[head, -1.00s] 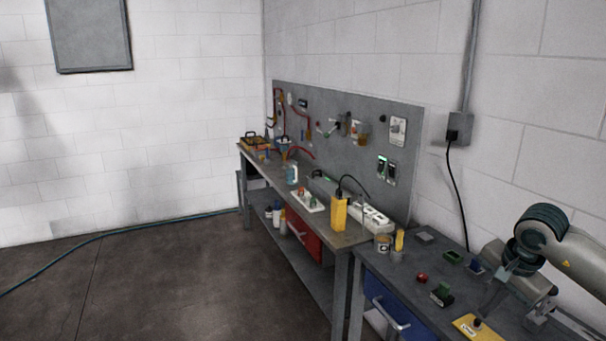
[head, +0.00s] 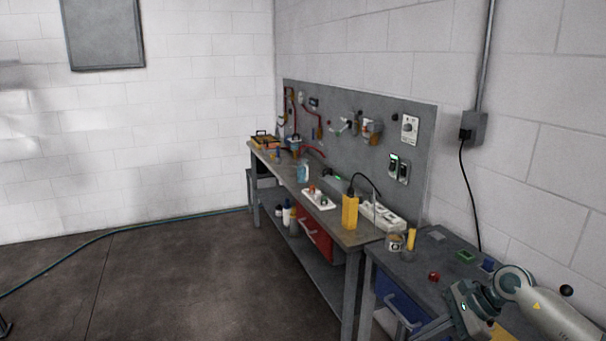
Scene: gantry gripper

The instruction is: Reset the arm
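My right arm (head: 545,305) comes in from the lower right over the near bench. Its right gripper (head: 440,325) is low in the picture, at the bench's front edge above the blue drawer. Its fingers are small and partly cut off, so I cannot tell whether they are open or shut. I see nothing clearly held. My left arm and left gripper are out of view.
The near bench (head: 430,262) carries a red button (head: 433,276), a green block (head: 465,256) and a can (head: 395,243). The floor (head: 180,290) at left is mostly clear.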

